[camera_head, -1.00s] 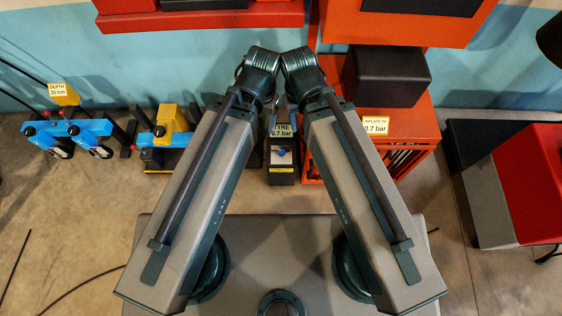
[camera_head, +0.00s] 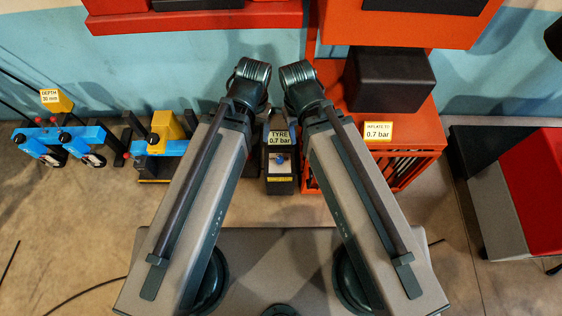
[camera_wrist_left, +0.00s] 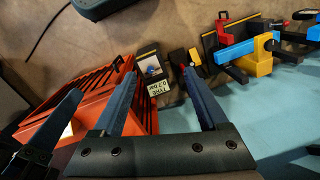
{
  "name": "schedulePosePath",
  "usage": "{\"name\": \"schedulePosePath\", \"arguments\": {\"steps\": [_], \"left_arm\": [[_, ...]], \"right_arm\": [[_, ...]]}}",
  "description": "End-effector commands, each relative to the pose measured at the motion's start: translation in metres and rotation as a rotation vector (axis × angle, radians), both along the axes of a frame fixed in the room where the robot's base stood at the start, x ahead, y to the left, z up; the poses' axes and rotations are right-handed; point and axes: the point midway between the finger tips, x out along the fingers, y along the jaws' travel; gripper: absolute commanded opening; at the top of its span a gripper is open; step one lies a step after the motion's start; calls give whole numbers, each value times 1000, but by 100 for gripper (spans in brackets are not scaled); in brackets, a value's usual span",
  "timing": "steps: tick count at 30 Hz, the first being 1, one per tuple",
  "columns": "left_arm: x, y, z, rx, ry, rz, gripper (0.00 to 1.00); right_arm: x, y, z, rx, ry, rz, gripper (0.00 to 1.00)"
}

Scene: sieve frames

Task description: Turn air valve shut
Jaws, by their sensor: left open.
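A small dark box with a blue knob (camera_head: 280,158) stands on the floor between my two arms, with a label reading TYRE 0.7 bar (camera_head: 279,138). In the left wrist view the blue knob (camera_wrist_left: 153,70) shows on the box's pale face, with the label beside it. My left gripper (camera_wrist_left: 159,74) is open, and the box appears between its fingertips, at some distance; I see no contact. In the head view its fingers are hidden beyond the left wrist. A dark finger-like part (camera_wrist_left: 52,130) at the left of the wrist view may be my right gripper; its jaws cannot be made out.
An orange cage (camera_head: 418,130) labelled 0.7 bar (camera_head: 378,131) stands right of the box. Blue and yellow devices (camera_head: 160,146) stand at the left. A red and grey block (camera_head: 497,205) is at far right. Floor between the devices and my base is free.

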Motion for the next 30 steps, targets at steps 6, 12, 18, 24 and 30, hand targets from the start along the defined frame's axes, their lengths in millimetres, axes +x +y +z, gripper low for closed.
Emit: {"name": "schedulePosePath", "arguments": {"steps": [6,12,18,24,30], "left_arm": [[13,20,-93,-23,-20,63,76],[23,38,-158,-43,-37,119,76],[35,56,-223,-62,-57,181,76],[58,62,-285,-81,-73,265,76],[112,20,-330,-94,-68,429,76]], "right_arm": [[0,0,-92,-1,-1,3,50],[0,0,-157,-1,-2,6,50],[1,0,-222,-2,-2,8,50],[1,0,-285,-3,-3,11,50],[1,-1,-330,-3,-4,14,50]]}}
